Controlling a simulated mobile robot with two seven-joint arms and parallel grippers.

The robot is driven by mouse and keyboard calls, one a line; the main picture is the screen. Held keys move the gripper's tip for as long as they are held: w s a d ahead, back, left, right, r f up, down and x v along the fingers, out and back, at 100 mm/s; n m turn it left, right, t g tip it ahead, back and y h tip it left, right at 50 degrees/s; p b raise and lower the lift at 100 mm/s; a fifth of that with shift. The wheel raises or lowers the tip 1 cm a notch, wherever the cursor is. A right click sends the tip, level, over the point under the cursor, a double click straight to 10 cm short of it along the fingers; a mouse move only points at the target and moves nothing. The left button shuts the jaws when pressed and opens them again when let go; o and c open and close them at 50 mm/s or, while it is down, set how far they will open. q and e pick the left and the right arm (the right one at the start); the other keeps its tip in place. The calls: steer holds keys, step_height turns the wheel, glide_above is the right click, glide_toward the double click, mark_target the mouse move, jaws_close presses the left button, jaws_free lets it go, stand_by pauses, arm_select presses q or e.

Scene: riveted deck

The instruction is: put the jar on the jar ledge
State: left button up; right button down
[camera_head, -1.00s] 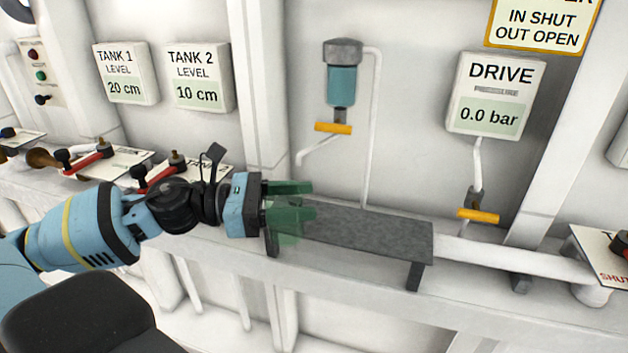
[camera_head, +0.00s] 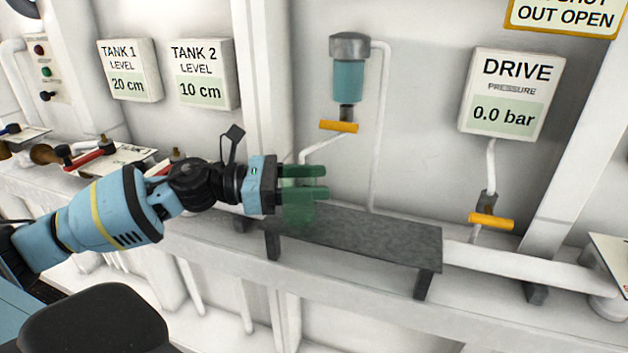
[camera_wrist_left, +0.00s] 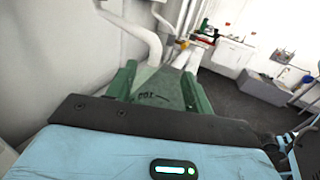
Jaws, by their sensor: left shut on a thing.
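The jar (camera_head: 297,216) is a see-through green vessel held between the green fingers of my left gripper (camera_head: 308,182). In the left wrist view the jar (camera_wrist_left: 160,92) fills the space between the two fingers, with a small dark marking on it. The jar ledge (camera_head: 380,237) is a dark grey speckled plate on short legs. The jar shows in front of the ledge's left end. I cannot tell whether its bottom touches the plate. The ledge's middle and right part are bare. My right gripper is not in view.
A blue cylinder (camera_head: 348,82) with a yellow-handled valve (camera_head: 339,127) hangs on the wall behind the ledge, with a white pipe beside it. Another yellow valve (camera_head: 491,221) is right of the ledge. Red-handled levers (camera_head: 92,157) stand at the left.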

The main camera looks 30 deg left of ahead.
arm_select(q)
steer(key=shift+w+a, duration=0.15)
steer(key=shift+w, duration=0.5)
steer(key=shift+f, duration=0.25)
steer(key=shift+f, duration=0.1)
steer(key=shift+f, duration=0.15)
steer(key=o, duration=1.1)
